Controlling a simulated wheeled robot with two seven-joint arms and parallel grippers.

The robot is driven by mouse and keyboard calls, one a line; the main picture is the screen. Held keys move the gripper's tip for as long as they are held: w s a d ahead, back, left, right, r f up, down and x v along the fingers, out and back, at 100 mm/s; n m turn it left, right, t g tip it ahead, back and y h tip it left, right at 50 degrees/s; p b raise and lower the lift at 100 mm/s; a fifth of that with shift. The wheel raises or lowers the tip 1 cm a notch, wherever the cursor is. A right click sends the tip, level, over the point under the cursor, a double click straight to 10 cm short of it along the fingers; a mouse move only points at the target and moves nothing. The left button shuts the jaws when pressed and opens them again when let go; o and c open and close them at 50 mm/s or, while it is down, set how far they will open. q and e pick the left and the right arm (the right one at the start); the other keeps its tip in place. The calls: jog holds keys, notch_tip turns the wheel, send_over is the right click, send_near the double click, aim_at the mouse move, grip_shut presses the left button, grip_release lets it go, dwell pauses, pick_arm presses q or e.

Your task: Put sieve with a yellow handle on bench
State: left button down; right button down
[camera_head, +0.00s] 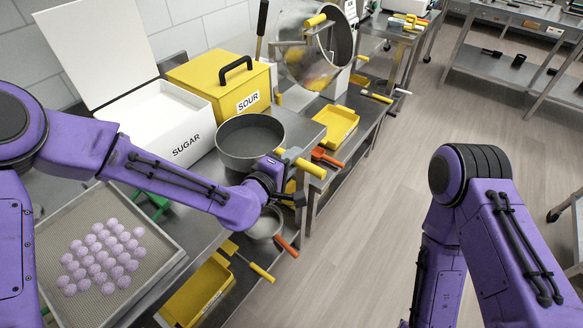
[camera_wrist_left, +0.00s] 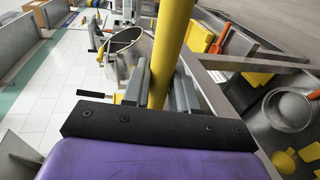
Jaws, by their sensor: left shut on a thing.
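The sieve (camera_head: 250,134) is a round grey pan with a yellow handle (camera_head: 303,163), seen in the head view at the middle, over or on the metal bench (camera_head: 205,225). I cannot tell whether its base touches the bench. My left gripper (camera_head: 281,172) is shut on the yellow handle, near the pan. In the left wrist view the yellow handle (camera_wrist_left: 172,45) stands between the fingers and runs out of the top edge; the pan is not seen there. My right arm shows at the right, but its gripper is out of view.
A white SUGAR box (camera_head: 178,140) and yellow SOUR box (camera_head: 222,86) stand behind the sieve. A tray (camera_head: 60,230) of purple gummies lies at left. A metal drum (camera_head: 318,45) is farther back. A pan with an orange handle (camera_head: 287,246) and yellow bins (camera_head: 198,292) sit lower down.

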pick_arm(q)
jog(key=f, duration=0.4)
jog(key=shift+w, duration=0.4)
jog(key=c, duration=1.3)
grip_release()
jog(key=shift+f, duration=0.1)
jog(key=o, duration=0.4)
jog(key=shift+o, duration=0.2)
jog(key=b+v, duration=0.2)
jog(key=v, duration=1)
